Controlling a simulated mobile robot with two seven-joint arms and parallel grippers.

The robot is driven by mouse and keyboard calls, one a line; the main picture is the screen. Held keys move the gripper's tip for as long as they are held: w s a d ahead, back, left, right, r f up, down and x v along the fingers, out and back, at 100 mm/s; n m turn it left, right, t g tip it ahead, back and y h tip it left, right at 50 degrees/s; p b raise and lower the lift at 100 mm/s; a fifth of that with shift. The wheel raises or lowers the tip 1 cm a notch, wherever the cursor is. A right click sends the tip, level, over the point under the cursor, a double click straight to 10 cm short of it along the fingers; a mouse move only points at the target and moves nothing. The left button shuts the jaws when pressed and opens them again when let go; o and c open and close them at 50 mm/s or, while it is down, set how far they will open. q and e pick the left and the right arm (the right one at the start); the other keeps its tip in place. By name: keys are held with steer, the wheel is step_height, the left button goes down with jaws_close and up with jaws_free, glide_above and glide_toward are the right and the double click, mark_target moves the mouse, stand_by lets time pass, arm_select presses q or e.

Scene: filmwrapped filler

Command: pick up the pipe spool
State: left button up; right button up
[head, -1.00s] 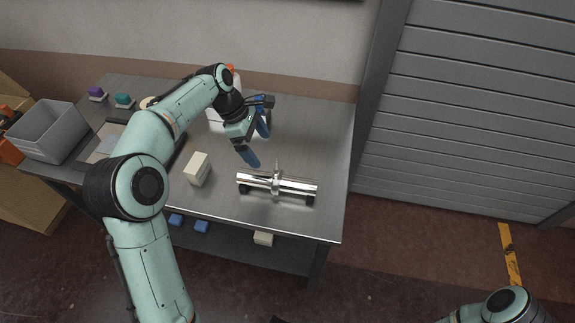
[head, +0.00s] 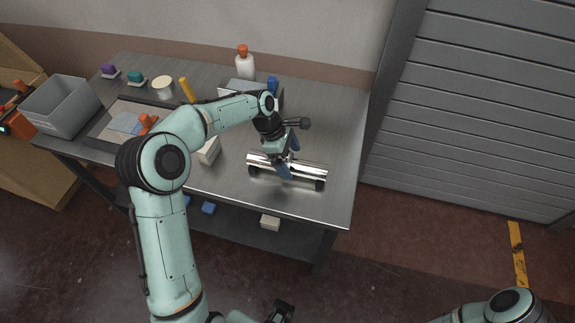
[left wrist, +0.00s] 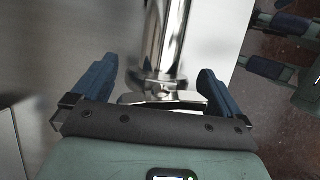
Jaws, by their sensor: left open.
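The pipe spool (head: 312,172), a shiny metal pipe with a flange at its middle, lies on dark supports near the front right of the metal table. In the left wrist view the pipe (left wrist: 166,35) runs up the picture, with its flange (left wrist: 160,88) close to the palm. My left gripper (head: 289,157) is at the spool's middle, pointing down. Its blue fingers (left wrist: 155,85) are open, one on each side of the spool, with visible gaps. The gripper hides part of the flange in the head view.
A cream block (head: 209,150) stands left of the spool, partly behind my arm. A grey bin (head: 62,105), a white bottle with orange cap (head: 245,66) and a grey box (head: 238,87) stand farther back. The table's right end is clear.

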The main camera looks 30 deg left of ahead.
arm_select(q)
steer(key=shift+d+f, duration=0.1)
jaws_close()
stand_by(0.5)
